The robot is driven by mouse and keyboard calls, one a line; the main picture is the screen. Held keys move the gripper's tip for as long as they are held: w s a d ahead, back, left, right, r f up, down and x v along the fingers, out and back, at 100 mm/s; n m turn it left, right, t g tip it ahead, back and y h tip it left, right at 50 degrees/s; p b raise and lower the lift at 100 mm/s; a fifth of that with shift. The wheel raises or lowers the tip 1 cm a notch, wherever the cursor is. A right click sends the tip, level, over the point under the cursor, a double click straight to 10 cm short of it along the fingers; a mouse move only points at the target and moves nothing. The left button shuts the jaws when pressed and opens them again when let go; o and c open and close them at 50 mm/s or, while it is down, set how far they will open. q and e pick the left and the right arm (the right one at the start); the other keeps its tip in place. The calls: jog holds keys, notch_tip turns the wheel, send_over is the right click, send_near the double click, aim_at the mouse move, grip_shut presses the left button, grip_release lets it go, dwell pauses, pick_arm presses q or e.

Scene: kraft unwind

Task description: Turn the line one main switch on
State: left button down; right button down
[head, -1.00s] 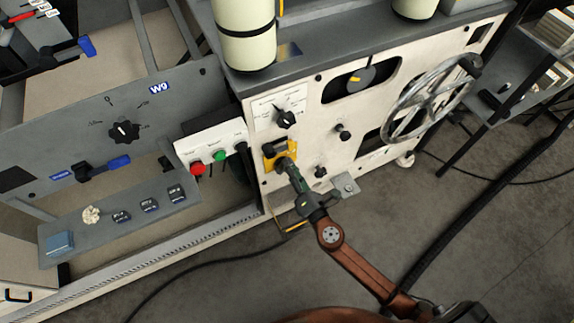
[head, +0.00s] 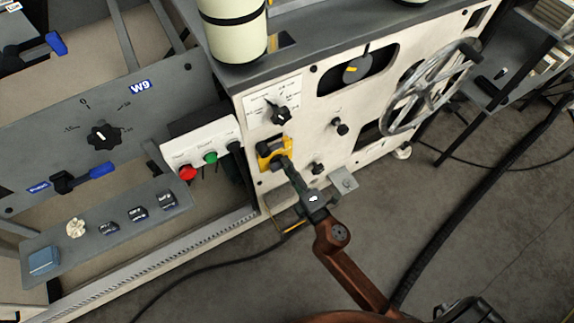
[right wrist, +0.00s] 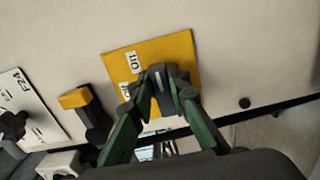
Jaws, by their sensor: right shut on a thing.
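The main switch is a dark knob on a yellow plate (head: 269,158) on the front of the pale machine panel. The yellow plate also fills the middle of the right wrist view (right wrist: 180,58), with small white labels at its left side, one reading ON. My right gripper (head: 284,164) reaches the plate from below right. In the right wrist view its fingertips (right wrist: 161,88) are closed around the knob, which they mostly hide; I cannot tell its exact setting. My left gripper is out of view.
Left of the plate is a box with a red button (head: 188,173) and a green button (head: 210,157). A black selector knob (head: 279,115) sits just above, a small black knob (head: 317,168) to the right. A spoked handwheel (head: 430,88) stands out at the right.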

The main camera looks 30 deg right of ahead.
jog(key=shift+f, duration=0.1)
dwell(0.3)
jog(key=c, duration=1.8)
grip_release()
jog(key=shift+c, duration=0.2)
jog(key=s, duration=0.7)
jog(key=shift+s+d, duration=0.15)
jog(key=shift+s, duration=0.1)
